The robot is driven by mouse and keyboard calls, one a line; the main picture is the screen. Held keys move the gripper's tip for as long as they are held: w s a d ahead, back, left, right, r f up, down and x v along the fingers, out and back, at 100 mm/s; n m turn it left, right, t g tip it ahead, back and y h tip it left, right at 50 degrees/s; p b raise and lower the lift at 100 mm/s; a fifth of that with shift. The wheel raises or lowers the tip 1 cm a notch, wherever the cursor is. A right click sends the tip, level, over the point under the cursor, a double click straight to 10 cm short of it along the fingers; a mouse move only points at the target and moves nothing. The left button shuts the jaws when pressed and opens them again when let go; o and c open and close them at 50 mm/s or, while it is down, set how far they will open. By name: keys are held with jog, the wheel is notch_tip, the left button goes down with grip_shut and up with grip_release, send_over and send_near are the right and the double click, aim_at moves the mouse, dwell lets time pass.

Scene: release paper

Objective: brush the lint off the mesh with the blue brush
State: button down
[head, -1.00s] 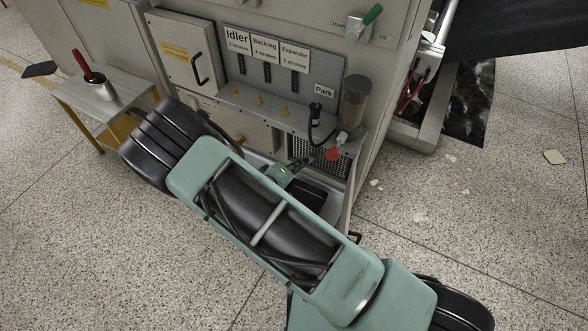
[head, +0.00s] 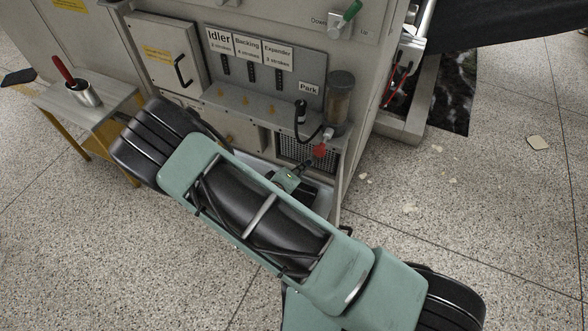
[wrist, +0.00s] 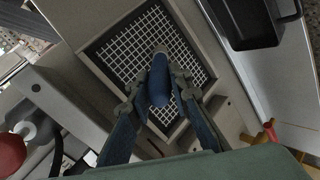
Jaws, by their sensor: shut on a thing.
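The mesh (wrist: 128,48) is a pale square grid in a dark frame in the wrist view. In the head view it is a dark panel (head: 296,152) low on the machine's front. My gripper (wrist: 160,78) is shut on the blue brush (wrist: 158,88), holding it between its two fingers in front of the mesh. The brush's far end overlaps the mesh in the picture; I cannot tell whether it touches. The brush hides part of the mesh, and no lint can be made out. In the head view my gripper (head: 290,178) is low by the mesh opening, partly hidden by my arm.
A black tray (wrist: 262,32) lies beside the mesh. A red knob (head: 320,150) hangs under a clear reservoir (head: 340,95) near the mesh's right. A side table (head: 105,110) with a metal cup (head: 85,94) stands left. Open floor lies to the right.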

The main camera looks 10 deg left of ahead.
jog(key=shift+s+d, duration=0.2)
jog(key=shift+d, duration=0.6)
jog(key=shift+s+d, duration=0.2)
jog(key=shift+d, duration=0.6)
jog(key=shift+a, duration=0.1)
jog(key=w+a, duration=0.2)
jog(key=a, duration=0.5)
jog(key=shift+w+a+p, duration=0.4)
jog(key=s+a+p, duration=0.1)
jog(key=s+a, duration=0.1)
jog(key=s, duration=0.4)
jog(key=shift+p, duration=0.4)
